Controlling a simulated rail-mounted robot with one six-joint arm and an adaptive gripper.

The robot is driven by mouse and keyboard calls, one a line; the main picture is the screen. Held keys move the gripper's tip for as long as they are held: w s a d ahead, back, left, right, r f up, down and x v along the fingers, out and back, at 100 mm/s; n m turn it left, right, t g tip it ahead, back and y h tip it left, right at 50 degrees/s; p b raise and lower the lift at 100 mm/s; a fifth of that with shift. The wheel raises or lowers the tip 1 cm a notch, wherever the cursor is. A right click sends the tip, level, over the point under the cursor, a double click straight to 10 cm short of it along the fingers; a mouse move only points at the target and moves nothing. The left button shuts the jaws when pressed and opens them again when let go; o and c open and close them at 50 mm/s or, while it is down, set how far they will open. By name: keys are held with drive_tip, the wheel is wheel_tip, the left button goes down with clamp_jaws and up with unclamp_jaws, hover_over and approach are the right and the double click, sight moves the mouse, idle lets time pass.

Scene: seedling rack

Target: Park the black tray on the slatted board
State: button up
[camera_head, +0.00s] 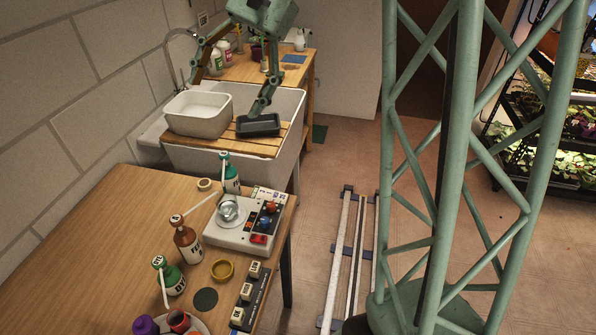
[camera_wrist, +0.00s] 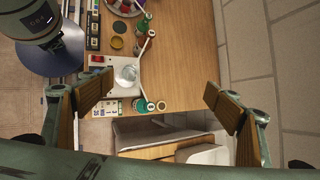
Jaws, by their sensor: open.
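The black tray (camera_head: 261,127) lies flat on the right end of the slatted board (camera_head: 232,147), which spans the white sink (camera_head: 196,162). A white basin (camera_head: 190,126) stands on the board to the tray's left. My gripper (camera_head: 225,97) is open with nothing between its fingers, above the basin and tray. Its right fingertip overlaps the tray's back edge in the head view; I cannot tell whether they touch. In the wrist view my gripper (camera_wrist: 160,85) has its fingers wide apart. The basin (camera_wrist: 205,154) shows at the bottom there; I cannot make out the tray.
A wooden table (camera_head: 105,225) in front holds pump bottles, a white device (camera_head: 240,238) and small dishes. A back counter (camera_head: 240,68) holds bottles and a blue cloth. A block wall bounds the left. Floor rails (camera_head: 348,255) and open floor lie to the right.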

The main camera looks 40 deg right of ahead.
drive_tip(key=s+a+r+n+t+h, duration=0.1)
drive_tip(key=s+n, duration=0.4)
drive_tip(key=s, duration=1.1)
drive_tip(key=s+a+r+n+t+h, duration=0.2)
drive_tip(key=s+n+h, duration=0.3)
drive_tip(key=s, duration=1.2)
drive_tip(key=shift+s+a+n+t+h, duration=0.25)
drive_tip(key=shift+a+n+t+h, duration=0.15)
drive_tip(key=shift+a+h, duration=0.1)
drive_tip(key=shift+d, duration=0.15)
